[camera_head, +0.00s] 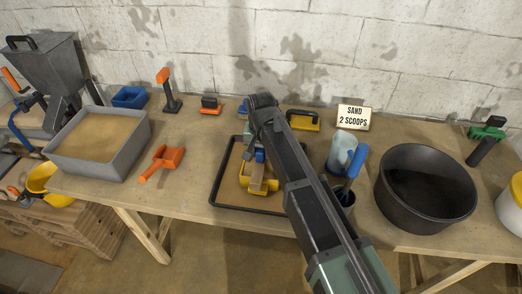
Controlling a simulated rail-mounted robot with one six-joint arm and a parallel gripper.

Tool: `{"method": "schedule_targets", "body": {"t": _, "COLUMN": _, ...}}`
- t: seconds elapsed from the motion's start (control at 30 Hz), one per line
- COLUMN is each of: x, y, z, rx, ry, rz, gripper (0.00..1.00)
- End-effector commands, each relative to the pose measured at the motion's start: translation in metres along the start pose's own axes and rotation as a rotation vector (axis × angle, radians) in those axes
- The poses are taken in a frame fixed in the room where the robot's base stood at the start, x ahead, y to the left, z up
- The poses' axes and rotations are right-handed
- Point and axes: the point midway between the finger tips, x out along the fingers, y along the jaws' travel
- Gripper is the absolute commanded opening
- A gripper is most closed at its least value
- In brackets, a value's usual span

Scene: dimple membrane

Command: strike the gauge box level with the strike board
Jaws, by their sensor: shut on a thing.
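The yellow gauge box (273,184) sits in a shallow black-rimmed tray (215,182) in the middle of the table. My gripper (259,157) is over the box, partly hidden by my arm. It is shut on the strike board (257,174), a pale wooden piece with blue at its upper end. The board is over the box, hiding much of its inside. I cannot tell whether it touches the rim or how high the sand stands in the box.
A grey sand bin (135,145) and orange scoop (162,162) are left of the tray. A clear jar (342,150), a cup with a blue-handled tool (355,164) and a black tub (425,215) stand right. A sign (353,117) reads "SAND 2 SCOOPS".

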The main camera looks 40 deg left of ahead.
Motion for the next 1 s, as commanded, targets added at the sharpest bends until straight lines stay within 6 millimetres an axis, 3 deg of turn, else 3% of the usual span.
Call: {"method": "schedule_targets", "body": {"t": 1.0, "x": 0.001, "y": -0.040, "z": 0.000, "rx": 0.000, "ry": 0.000, "rz": 0.000, "gripper": 0.05}}
